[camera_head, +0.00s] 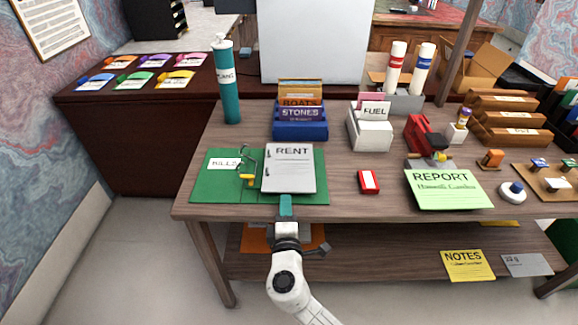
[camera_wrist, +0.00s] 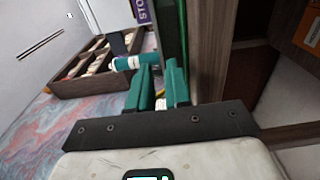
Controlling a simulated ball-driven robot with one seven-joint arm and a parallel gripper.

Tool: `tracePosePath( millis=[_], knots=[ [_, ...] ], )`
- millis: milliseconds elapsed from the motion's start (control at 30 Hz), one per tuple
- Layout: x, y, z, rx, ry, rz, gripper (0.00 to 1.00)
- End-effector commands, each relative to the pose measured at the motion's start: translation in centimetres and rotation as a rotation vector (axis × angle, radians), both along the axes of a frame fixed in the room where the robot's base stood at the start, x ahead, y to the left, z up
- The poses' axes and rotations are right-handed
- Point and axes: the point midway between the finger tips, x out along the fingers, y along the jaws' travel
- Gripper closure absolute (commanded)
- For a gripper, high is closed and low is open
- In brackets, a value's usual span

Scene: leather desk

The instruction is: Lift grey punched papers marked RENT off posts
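The grey papers marked RENT (camera_head: 289,175) lie flat on the right half of an open green folder (camera_head: 213,187) on the desk. Small dark post ends show at their left edge. A metal arch with a yellow lever (camera_head: 247,180) stands in the folder's middle, left of the papers. My gripper (camera_head: 286,205) is at the papers' front edge, by the desk's front edge. In the wrist view, its two teal fingers (camera_wrist: 160,84) stand close together with a narrow gap. I cannot tell whether a paper edge is between them.
A blue STONES box (camera_head: 301,130) stands behind the papers. A teal tube (camera_head: 230,95) stands at the back left, and a red box (camera_head: 369,181) lies to the right. The green REPORT sheet (camera_head: 447,196) lies farther right. A lower shelf (camera_head: 380,266) runs below the desk.

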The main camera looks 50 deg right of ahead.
Motion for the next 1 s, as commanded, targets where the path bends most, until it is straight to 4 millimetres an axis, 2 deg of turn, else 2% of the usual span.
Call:
tracePosePath(
  millis=[300,633,833,1000],
  knots=[
    [2.7,-3.3,-0.1,0.000,-0.001,-0.003,0.82],
    [3.2,-3.8,-0.3,0.001,-0.001,-0.001,0.82],
    [3.2,-3.8,-0.3,0.001,-0.001,-0.001,1.00],
    [3.2,-3.8,-0.3,0.001,-0.001,-0.001,1.00]
  ],
)
